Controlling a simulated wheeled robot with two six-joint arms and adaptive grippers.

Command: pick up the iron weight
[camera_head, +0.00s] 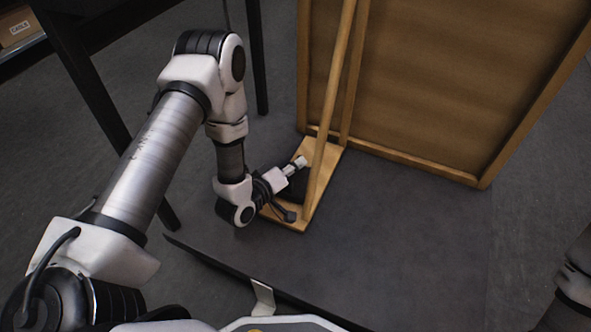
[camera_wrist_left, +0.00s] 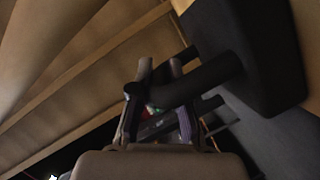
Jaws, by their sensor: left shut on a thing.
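The iron weight (camera_wrist_left: 245,55) is a black block with a bar-like handle (camera_wrist_left: 195,86), seen close up at the upper right of the left wrist view. In the head view only a dark part of the weight (camera_head: 298,187) shows, at the wooden base, partly hidden by my gripper. My left gripper (camera_head: 293,190) is down at it, and in the wrist view its fingers (camera_wrist_left: 157,98) are shut on the handle. I cannot tell whether the weight still touches the base. My right gripper is out of view; only part of that arm shows at the lower right edge.
A wooden base (camera_head: 293,224) with slanted posts (camera_head: 330,100) stands right beside my left gripper. A large wooden panel (camera_head: 440,80) rises behind it. Black table legs (camera_head: 95,90) stand at the left, near my left arm.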

